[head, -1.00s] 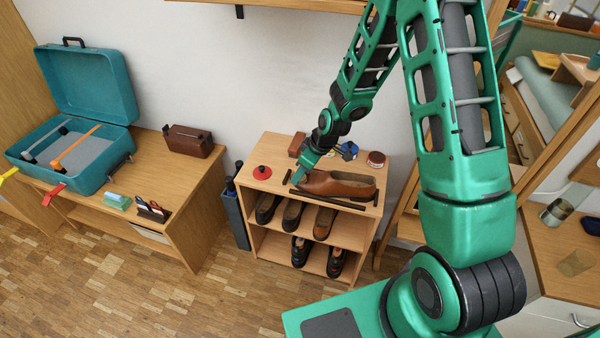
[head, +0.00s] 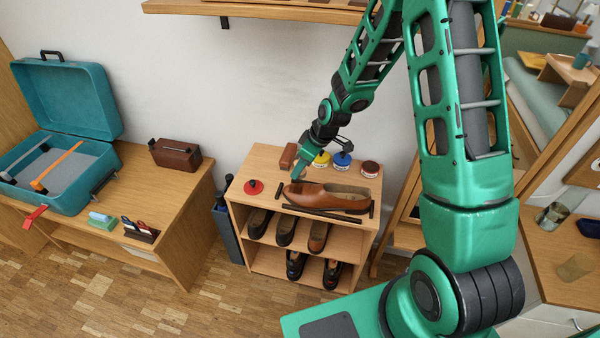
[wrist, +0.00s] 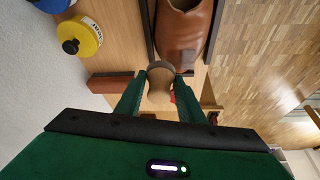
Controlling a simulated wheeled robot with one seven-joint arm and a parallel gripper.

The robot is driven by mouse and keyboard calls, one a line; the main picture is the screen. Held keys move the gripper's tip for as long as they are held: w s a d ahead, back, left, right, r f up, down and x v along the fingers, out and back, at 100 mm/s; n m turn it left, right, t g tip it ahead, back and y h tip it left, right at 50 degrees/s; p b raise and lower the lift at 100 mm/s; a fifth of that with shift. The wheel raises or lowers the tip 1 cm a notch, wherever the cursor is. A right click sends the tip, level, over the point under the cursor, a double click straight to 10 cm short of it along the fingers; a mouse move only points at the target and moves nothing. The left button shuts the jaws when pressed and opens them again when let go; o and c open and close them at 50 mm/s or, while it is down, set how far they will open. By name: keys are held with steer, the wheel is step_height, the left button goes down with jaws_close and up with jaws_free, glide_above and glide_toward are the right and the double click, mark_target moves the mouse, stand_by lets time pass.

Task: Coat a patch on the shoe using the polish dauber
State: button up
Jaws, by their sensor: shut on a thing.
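A brown leather shoe (head: 335,196) lies on its side-on length across the top of the small wooden shelf, with its toe to the left. Its toe end also shows in the wrist view (wrist: 184,40). My gripper (head: 298,177) is just above and behind the toe. In the wrist view, my gripper's fingers (wrist: 159,88) are shut on a small brownish round-ended piece, which looks like the polish dauber (wrist: 159,72). The dauber's end is close to the toe; I cannot tell whether they touch.
A red round piece with a knob (head: 253,187) lies left of the toe. A dark bar (head: 325,214) runs along the front.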

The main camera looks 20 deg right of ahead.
mark_target(296, 161)
step_height(296, 161, up, 4)
steer(key=shift+a+r, duration=0.1)
steer(key=shift+a, duration=0.05)
steer(key=shift+r, duration=0.55)
